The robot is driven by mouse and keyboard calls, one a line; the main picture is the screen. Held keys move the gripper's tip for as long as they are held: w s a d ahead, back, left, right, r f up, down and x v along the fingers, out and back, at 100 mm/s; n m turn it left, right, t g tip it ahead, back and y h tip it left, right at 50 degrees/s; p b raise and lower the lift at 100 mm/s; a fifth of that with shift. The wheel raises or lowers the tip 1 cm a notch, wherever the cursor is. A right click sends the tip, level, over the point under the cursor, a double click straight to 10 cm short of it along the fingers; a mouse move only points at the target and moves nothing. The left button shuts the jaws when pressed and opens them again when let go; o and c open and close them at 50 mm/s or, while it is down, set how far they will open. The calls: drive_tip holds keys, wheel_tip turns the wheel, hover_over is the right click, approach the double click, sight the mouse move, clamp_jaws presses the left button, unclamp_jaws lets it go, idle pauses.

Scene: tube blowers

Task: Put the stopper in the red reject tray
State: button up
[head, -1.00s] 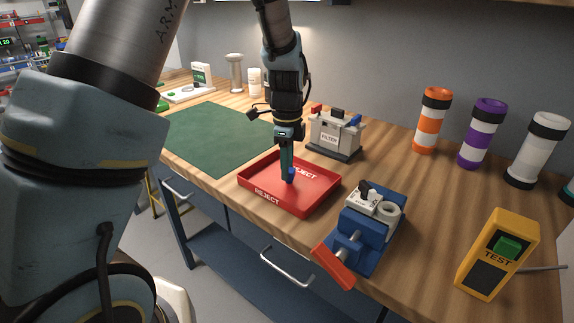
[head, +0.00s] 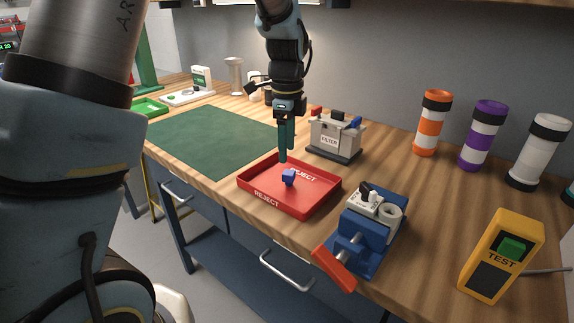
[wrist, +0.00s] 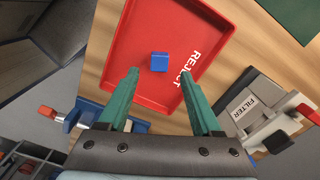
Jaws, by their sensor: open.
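The stopper, a small blue block (head: 289,177), lies inside the red reject tray (head: 262,195) on the bench. In the wrist view the blue block (wrist: 159,61) rests on the floor of the tray (wrist: 128,58), apart from the tray walls. My gripper (head: 287,158) is above the tray, pointing down, clear of the block. In the wrist view its two green fingers (wrist: 160,76) are spread apart with nothing between them.
A blue vise (head: 352,240) with an orange handle is right of the tray. A grey filter box (head: 334,140) stands behind it. A yellow tester (head: 500,255) and striped tubes (head: 434,122) are at the right. The green mat (head: 212,140) at the left is clear.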

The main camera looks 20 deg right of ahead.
sight(287, 172)
wheel_tip(287, 172, up, 6)
drive_tip(key=w+a+f+n, duration=0.1)
drive_tip(key=a+f+n, duration=0.1)
drive_tip(key=a+n, duration=0.65)
drive_tip(key=a+f+n, duration=0.2)
drive_tip(key=a+n, duration=0.3)
drive_tip(key=a, duration=0.6)
drive_tip(key=s+a+f+n, duration=0.2)
drive_tip(key=s+a+n, duration=0.1)
drive_tip(key=a+n, duration=0.2)
drive_tip(key=s+a+f+n+t, duration=0.1)
drive_tip(key=s+a+n, duration=0.2)
drive_tip(key=a+n, duration=0.3)
drive_tip(key=shift+f+t+b, duration=0.3)
drive_tip(key=shift+f, duration=0.05)
